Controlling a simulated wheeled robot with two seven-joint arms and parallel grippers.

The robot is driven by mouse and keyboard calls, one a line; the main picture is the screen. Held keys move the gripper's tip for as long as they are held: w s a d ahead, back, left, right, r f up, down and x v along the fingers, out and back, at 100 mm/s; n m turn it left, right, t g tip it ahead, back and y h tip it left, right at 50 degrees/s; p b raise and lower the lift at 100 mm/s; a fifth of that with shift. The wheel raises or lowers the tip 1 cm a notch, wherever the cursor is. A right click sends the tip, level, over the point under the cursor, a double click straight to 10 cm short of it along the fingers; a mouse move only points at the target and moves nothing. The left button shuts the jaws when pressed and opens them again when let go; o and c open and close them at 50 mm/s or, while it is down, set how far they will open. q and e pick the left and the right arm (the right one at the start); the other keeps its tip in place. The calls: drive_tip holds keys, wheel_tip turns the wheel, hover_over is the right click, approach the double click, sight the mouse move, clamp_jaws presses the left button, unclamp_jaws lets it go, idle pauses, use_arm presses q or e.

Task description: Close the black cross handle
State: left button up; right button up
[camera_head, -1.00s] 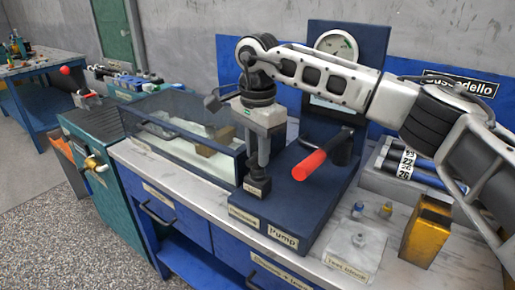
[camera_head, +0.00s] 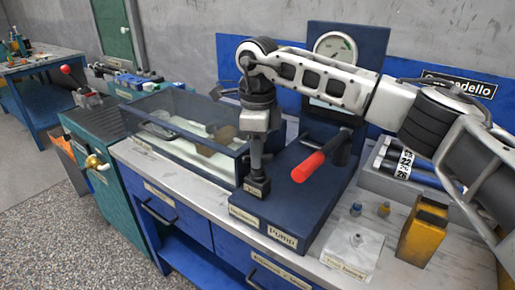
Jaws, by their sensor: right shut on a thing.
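My right gripper (camera_head: 256,172) points straight down over the front left corner of the dark blue pump base (camera_head: 310,215). Its fingers are closed on the black cross handle (camera_head: 257,187), a small dark piece low on the base. The fingers hide most of the handle, so its exact angle cannot be told. My left gripper is not in view.
A pump lever with a red grip (camera_head: 308,167) sticks out to the right of my gripper. A glass-walled tank (camera_head: 180,132) stands close on the left. A yellow block (camera_head: 424,230), small bottles and a white plate (camera_head: 352,252) are at the right.

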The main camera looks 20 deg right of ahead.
drive_tip(key=m, duration=0.4)
drive_tip(key=shift+m, duration=2.2)
drive_tip(key=shift+r, duration=0.1)
drive_tip(key=o, duration=1)
wheel_tip(320, 180, up, 16)
drive_tip(key=shift+f+p, duration=0.1)
drive_tip(key=shift+p, duration=0.3)
